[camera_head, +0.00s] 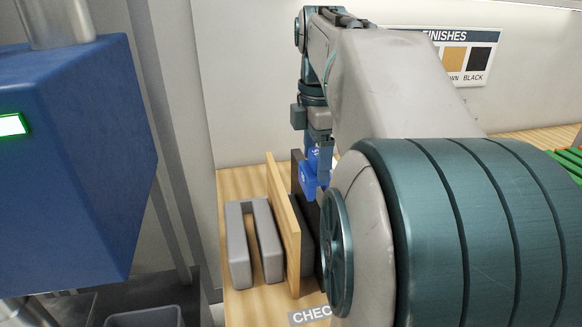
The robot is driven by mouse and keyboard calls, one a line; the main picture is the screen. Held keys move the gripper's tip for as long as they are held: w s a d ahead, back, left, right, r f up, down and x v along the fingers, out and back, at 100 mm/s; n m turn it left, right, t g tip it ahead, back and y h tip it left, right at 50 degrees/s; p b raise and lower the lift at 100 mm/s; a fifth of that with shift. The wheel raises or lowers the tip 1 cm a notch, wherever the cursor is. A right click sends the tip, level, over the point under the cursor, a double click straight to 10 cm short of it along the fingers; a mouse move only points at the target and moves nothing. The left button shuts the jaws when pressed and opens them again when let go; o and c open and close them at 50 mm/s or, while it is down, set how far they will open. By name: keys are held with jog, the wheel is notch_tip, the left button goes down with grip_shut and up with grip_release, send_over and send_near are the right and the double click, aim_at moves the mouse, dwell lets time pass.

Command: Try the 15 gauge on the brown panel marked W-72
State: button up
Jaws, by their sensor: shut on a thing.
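My gripper (319,160) is shut on a blue gauge (308,180) with small white marking that I cannot read. It holds the gauge at the upper edge of a dark panel (297,165); I cannot tell whether they touch. A light tan-brown panel (283,222) stands upright just left of the dark one. No W-72 mark is visible on either panel. My arm hides much of the dark panel and the area to its right.
Grey slotted holders (240,245) stand on the wooden bench (232,190), left of the tan panel. A label reading "CHEC" (309,316) is partly hidden. A blue machine (70,160) stands at left. A finishes chart (455,58) hangs behind; green items (570,160) lie far right.

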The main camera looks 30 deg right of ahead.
jog(key=s+d+r+p, duration=0.2)
jog(key=s+r+p, duration=0.2)
jog(key=r, duration=0.6)
jog(key=shift+s+d+p, duration=0.15)
jog(key=shift+d+p, duration=0.15)
jog(key=shift+p, duration=1)
